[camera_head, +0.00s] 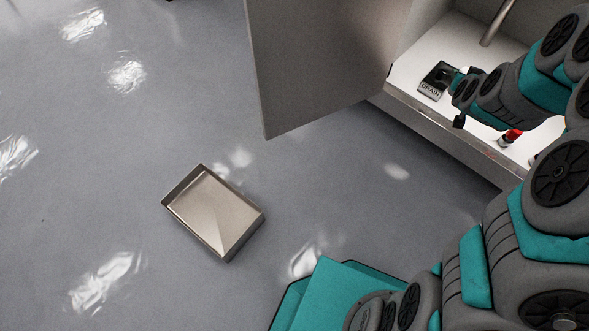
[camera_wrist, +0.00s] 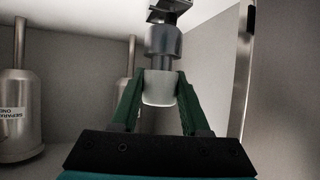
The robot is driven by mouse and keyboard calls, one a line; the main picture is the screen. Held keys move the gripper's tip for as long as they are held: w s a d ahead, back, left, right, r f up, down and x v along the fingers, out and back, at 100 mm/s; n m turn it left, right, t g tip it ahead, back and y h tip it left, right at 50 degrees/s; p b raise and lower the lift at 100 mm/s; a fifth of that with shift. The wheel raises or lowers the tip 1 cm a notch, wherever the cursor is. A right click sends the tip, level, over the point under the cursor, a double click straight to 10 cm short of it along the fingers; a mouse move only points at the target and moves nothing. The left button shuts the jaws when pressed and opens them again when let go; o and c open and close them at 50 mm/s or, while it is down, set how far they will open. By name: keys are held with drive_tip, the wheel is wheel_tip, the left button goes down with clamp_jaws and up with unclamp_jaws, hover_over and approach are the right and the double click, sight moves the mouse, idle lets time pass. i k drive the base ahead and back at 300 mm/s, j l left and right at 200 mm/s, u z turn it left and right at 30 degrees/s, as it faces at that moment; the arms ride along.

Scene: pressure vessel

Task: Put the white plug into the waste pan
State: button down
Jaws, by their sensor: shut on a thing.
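The white plug (camera_wrist: 159,88) is between the two green fingers of my gripper (camera_wrist: 158,95) in the wrist view. The fingers are shut on it. The plug sits against the end of a grey metal fitting (camera_wrist: 163,45); I cannot tell whether it is still joined to it. The waste pan (camera_head: 213,210), a shallow empty metal tray, lies on the floor left of the cabinet.
The open cabinet door (camera_head: 325,60) stands between my arm and the floor at upper left. A red-topped item (camera_head: 511,136) stands near the cabinet's front edge. The floor around the pan is clear.

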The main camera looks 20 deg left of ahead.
sight(226, 222)
drive_tip(key=k+u, duration=0.2)
drive_tip(key=u, duration=0.15)
drive_tip(key=k+u, duration=0.15)
drive_tip(key=u, duration=0.25)
drive_tip(key=k+j+u, duration=0.1)
drive_tip(key=u, duration=0.25)
drive_tip(key=l+u, duration=0.1)
drive_tip(key=l, duration=0.75)
drive_tip(key=l+u, duration=0.15)
drive_tip(key=l, duration=0.7)
drive_tip(key=j, duration=0.75)
